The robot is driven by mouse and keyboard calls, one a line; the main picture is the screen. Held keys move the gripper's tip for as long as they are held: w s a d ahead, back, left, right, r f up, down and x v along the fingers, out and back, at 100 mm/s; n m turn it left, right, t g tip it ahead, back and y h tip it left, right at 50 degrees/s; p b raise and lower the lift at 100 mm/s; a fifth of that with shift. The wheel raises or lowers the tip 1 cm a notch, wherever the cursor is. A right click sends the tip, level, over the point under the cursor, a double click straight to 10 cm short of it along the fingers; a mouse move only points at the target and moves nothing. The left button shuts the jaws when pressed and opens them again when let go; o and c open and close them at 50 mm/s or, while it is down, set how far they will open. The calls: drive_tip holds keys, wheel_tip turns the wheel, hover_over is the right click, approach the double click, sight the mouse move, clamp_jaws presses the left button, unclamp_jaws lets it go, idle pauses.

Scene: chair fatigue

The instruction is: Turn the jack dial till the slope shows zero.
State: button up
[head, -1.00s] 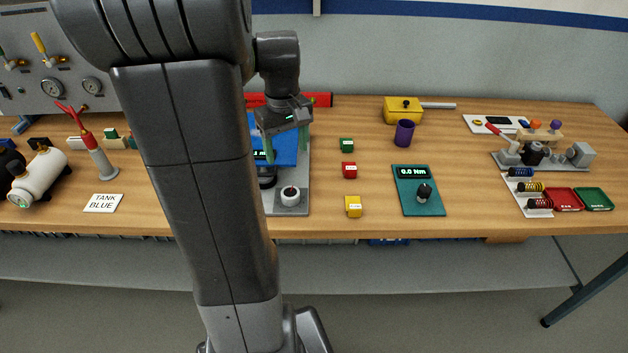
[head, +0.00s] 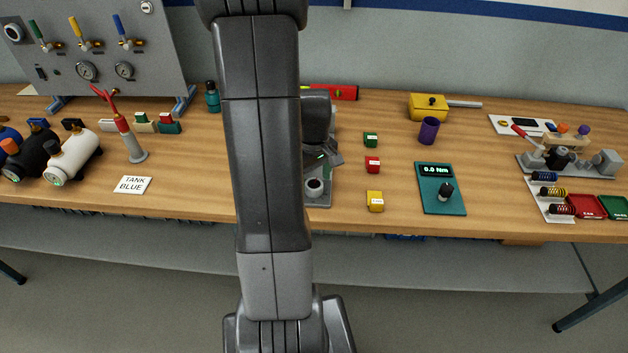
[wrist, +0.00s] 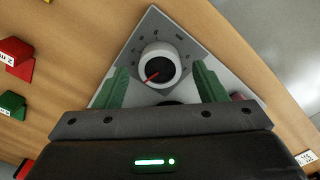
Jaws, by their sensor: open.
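The jack dial (wrist: 158,65) is a round white knob with a black centre and a red pointer, on a grey base plate (wrist: 150,27). In the wrist view the pointer runs toward the lower left. In the head view the dial (head: 314,187) stands at the front of the plate, just right of my arm. My gripper (wrist: 161,68) is open, with one green finger on each side of the dial in the wrist view. Gaps show between fingers and dial; their height difference is unclear. In the head view my arm hides the slope readout and most of the jack.
Green (head: 370,139), red (head: 372,164) and yellow (head: 375,201) blocks stand right of the jack. Farther right is a teal torque plate (head: 440,205) reading 0.0 Nm. A "TANK BLUE" card (head: 132,185) lies left. Bare table separates these.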

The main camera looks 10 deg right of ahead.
drive_tip(key=shift+f, duration=0.85)
drive_tip(key=c, duration=1)
drive_tip(key=shift+m, duration=0.3)
drive_tip(key=shift+m+b, duration=0.6)
drive_tip(key=shift+m, duration=0.6)
drive_tip(key=shift+m+b, duration=0.4)
drive_tip(key=shift+m, duration=1)
drive_tip(key=shift+r, duration=0.1)
